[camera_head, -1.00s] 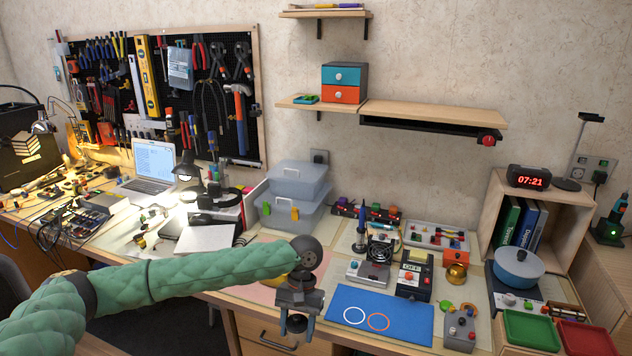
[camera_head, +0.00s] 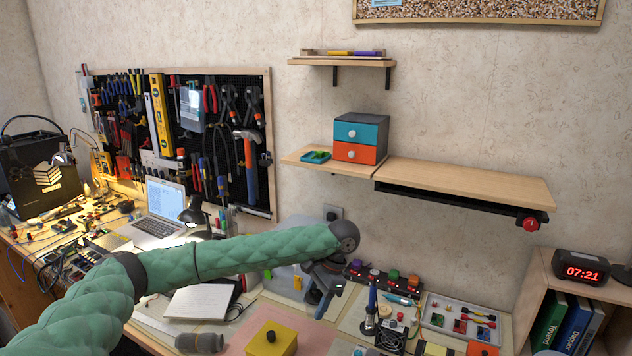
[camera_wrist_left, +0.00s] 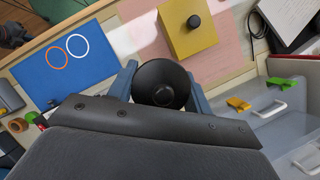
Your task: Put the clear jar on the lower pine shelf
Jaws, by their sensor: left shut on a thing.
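My left gripper (camera_head: 322,298) is raised over the desk, below and in front of the shelves. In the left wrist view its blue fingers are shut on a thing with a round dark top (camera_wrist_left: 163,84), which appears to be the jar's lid. The jar's clear body is hidden below it. The lower pine shelf (camera_head: 342,167) is on the wall, up and right of the gripper. It carries a teal-and-orange drawer box (camera_head: 360,139) and a small green tray (camera_head: 315,157). My right gripper is out of view.
A longer pine shelf (camera_head: 470,185) adjoins at the right, bare on top, with a dark rail and red knob beneath. A small upper shelf (camera_head: 341,62) hangs above. A yellow block (camera_head: 270,340) and clear bins (camera_head: 288,280) are on the desk near the gripper.

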